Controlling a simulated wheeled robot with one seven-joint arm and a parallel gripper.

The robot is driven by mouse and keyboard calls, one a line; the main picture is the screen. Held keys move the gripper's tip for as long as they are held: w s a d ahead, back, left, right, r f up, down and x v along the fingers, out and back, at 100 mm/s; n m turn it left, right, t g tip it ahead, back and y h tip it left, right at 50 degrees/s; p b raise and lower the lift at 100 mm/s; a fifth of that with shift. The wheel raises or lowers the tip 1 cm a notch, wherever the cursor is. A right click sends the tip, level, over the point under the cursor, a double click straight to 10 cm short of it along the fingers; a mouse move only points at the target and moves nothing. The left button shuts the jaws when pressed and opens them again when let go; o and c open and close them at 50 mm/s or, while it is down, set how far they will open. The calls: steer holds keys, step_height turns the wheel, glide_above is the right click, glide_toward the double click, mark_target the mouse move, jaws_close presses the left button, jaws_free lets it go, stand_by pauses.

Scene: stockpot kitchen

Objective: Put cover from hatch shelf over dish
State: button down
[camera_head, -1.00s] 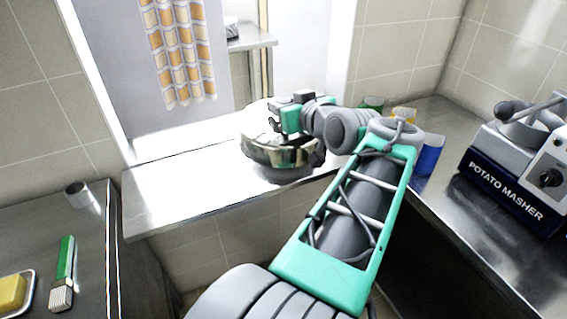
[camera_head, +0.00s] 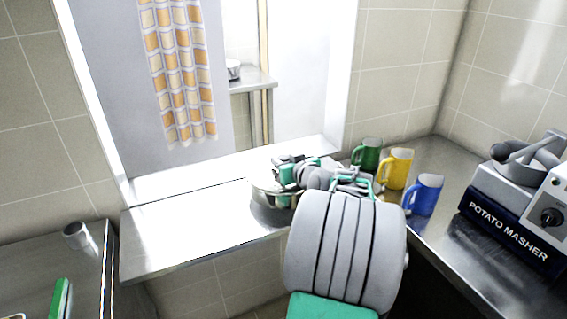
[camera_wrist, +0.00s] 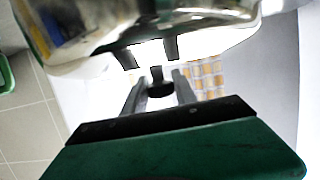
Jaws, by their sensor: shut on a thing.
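The shiny metal cover (camera_head: 264,196) is at the hatch shelf (camera_head: 165,245), near its right end, with its right side hidden behind my arm. I cannot tell whether it rests on the shelf or hangs just above it. My gripper (camera_head: 283,172) is at the top of the cover, partly hidden by my arm. In the wrist view the cover (camera_wrist: 150,22) fills the top edge. My gripper's two fingers (camera_wrist: 159,88) are closed around a small dark knob there. No dish that I can make out is in view.
Green (camera_head: 367,153), yellow (camera_head: 397,168) and blue (camera_head: 425,195) mugs stand on the right counter, close to my arm. A potato masher machine (camera_head: 515,215) is further right. A small metal cup (camera_head: 76,235) stands on the left counter. The shelf's left half is clear.

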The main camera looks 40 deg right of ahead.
steer(key=shift+f, duration=0.45)
steer(key=shift+f, duration=0.1)
steer(key=shift+f+b, duration=0.3)
steer(key=shift+b, duration=0.25)
steer(key=shift+f+b, duration=0.3)
steer(key=shift+b, duration=0.05)
steer(key=shift+r, duration=0.1)
steer(key=c, duration=1)
jaws_free()
